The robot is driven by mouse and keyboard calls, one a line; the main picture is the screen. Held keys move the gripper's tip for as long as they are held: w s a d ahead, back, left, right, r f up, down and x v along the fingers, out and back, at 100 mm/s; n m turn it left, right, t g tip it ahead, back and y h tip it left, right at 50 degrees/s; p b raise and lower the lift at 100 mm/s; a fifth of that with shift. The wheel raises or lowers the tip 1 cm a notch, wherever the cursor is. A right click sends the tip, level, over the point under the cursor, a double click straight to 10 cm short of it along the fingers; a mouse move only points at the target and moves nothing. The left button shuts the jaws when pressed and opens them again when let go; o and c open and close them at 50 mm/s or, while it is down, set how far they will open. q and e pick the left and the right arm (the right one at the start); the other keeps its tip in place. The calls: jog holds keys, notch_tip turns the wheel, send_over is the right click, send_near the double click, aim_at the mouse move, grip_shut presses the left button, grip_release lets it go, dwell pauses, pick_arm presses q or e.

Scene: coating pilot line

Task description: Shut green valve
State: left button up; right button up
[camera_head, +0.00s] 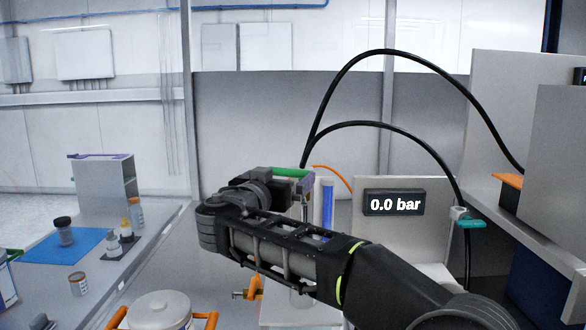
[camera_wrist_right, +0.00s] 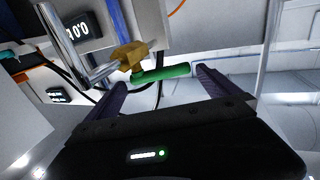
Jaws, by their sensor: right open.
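The green valve handle (camera_wrist_right: 163,74) is a short green bar on a brass valve body (camera_wrist_right: 133,56), joined to a shiny metal pipe (camera_wrist_right: 88,68). In the head view the green handle (camera_head: 292,172) shows just past my right gripper (camera_head: 290,190), whose own wrist and arm hide most of the valve. In the right wrist view the right gripper's dark fingers (camera_wrist_right: 160,84) are apart, with the handle lying across the gap near their tips. I cannot tell whether they touch it. My left gripper is not in view.
A display (camera_head: 395,203) reads 0.0 bar on a grey panel. An orange-handled valve (camera_head: 254,287) is below my arm, and a teal-handled valve (camera_head: 470,223) is at right. Black hoses (camera_head: 375,124) arch behind. A bench (camera_head: 150,262) with bottles and a blue mat (camera_head: 66,248) is at left.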

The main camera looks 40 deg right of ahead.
jog(key=p+x, duration=0.3)
jog(key=x, duration=0.4)
jog(key=shift+d, duration=0.1)
